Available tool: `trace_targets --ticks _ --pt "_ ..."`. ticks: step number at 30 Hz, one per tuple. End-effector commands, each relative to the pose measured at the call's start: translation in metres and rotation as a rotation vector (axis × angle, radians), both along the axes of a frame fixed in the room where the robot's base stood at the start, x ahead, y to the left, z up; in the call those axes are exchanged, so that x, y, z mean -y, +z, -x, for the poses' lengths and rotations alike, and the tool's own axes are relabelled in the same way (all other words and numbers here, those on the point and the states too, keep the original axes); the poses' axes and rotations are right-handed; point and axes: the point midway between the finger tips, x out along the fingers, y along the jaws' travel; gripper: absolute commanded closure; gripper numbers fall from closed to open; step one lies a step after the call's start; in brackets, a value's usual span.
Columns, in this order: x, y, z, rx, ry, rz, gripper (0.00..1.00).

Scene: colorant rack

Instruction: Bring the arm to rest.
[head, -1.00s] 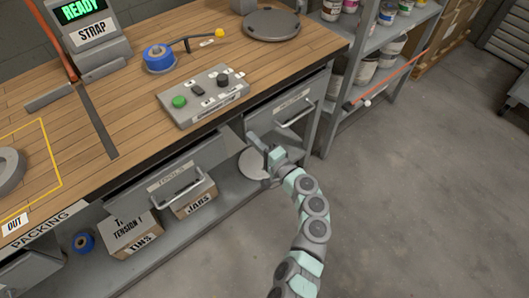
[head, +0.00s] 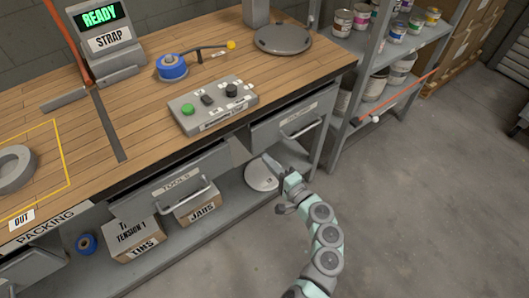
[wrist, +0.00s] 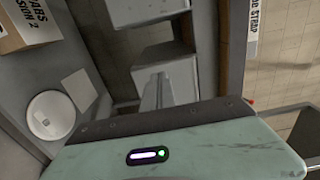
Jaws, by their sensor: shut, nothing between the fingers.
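My gripper (head: 272,163) is at the end of my grey and pale-green arm, in front of the workbench (head: 95,175). The disc also shows at left in the wrist view (wrist: 50,115).
A control box with a green button (head: 212,108) and a blue tape roll (head: 172,66) sit on the bench. Boxes (head: 135,238) stand on the lower shelf. A rack of tins (head: 395,55) is at the right. The floor (head: 425,200) at right is clear.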

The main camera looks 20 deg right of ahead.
Motion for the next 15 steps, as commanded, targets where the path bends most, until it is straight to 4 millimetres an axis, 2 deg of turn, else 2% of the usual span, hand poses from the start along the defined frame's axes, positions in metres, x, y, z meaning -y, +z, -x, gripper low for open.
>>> trace_targets --ticks 1,6,12,15 --pt "0.004 0.005 0.013 -0.001 -0.005 0.000 1.00" --pt "0.012 0.004 0.050 -0.001 -0.004 -0.001 1.00" --pt "0.018 0.004 0.077 0.001 -0.004 0.001 1.00" --pt "0.019 0.004 0.083 0.002 -0.001 0.002 1.00"
